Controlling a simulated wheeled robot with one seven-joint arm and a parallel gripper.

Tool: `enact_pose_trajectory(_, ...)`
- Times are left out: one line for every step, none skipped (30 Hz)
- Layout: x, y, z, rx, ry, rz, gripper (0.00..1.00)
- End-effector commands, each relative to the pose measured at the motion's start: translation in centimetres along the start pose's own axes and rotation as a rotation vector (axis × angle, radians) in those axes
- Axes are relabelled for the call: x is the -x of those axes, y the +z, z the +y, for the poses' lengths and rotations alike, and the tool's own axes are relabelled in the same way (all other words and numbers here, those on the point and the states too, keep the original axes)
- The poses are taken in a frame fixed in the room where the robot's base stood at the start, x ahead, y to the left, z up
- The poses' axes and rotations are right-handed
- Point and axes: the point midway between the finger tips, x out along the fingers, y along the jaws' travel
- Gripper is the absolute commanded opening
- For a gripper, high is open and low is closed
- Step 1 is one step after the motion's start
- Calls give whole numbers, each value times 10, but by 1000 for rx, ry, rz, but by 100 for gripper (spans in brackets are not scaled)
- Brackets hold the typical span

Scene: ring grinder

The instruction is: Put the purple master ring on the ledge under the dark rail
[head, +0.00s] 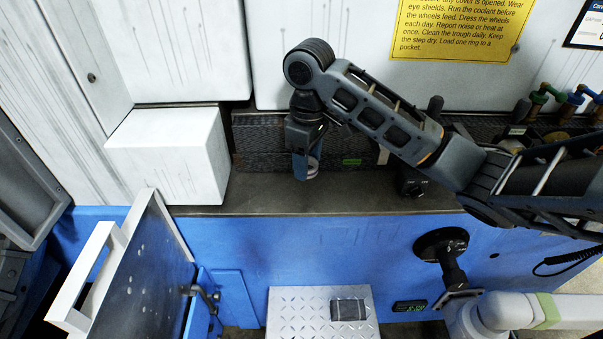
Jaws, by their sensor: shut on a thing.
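My gripper (307,165) hangs down from the arm's wrist, over the back of the ledge (350,200) and in front of the dark rail (262,150). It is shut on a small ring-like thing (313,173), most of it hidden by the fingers. Only a pale, shiny edge and some blue show there, so its purple colour is not clear. I see no other purple ring. I cannot tell whether the held thing touches the ledge. The ledge is a dark brown strip running along under the rail.
A white box-shaped housing (170,150) stands left of the gripper. A dark knob (412,183) sits on the right, with coloured valves (560,98) beyond. A tread-plate step (300,310) lies below. The ledge's front is clear.

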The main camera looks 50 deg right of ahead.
Motion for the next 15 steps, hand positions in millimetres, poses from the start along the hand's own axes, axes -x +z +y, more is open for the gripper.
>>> enact_pose_trajectory(-7,0,-1,-2,-5,0,21)
enact_pose_trajectory(-10,0,-1,-1,-5,0,21)
enact_pose_trajectory(-14,0,-1,0,-4,-1,21)
enact_pose_trajectory(-17,0,-1,0,-3,-1,21)
enact_pose_trajectory(-20,0,-1,0,-2,0,21)
enact_pose_trajectory(-22,0,0,0,-1,0,21)
enact_pose_trajectory(-23,0,0,0,-1,0,21)
enact_pose_trajectory(-25,0,0,0,-1,0,21)
enact_pose_trajectory(-29,0,0,-1,-1,0,21)
enact_pose_trajectory(-32,0,-1,0,-2,0,21)
enact_pose_trajectory(-37,0,-2,0,-4,0,21)
enact_pose_trajectory(-42,0,-1,-1,-3,-1,21)
enact_pose_trajectory(-47,0,-1,-1,-4,-1,21)
enact_pose_trajectory(-51,0,-1,-1,-2,-1,21)
enact_pose_trajectory(-56,0,0,-2,-1,-1,21)
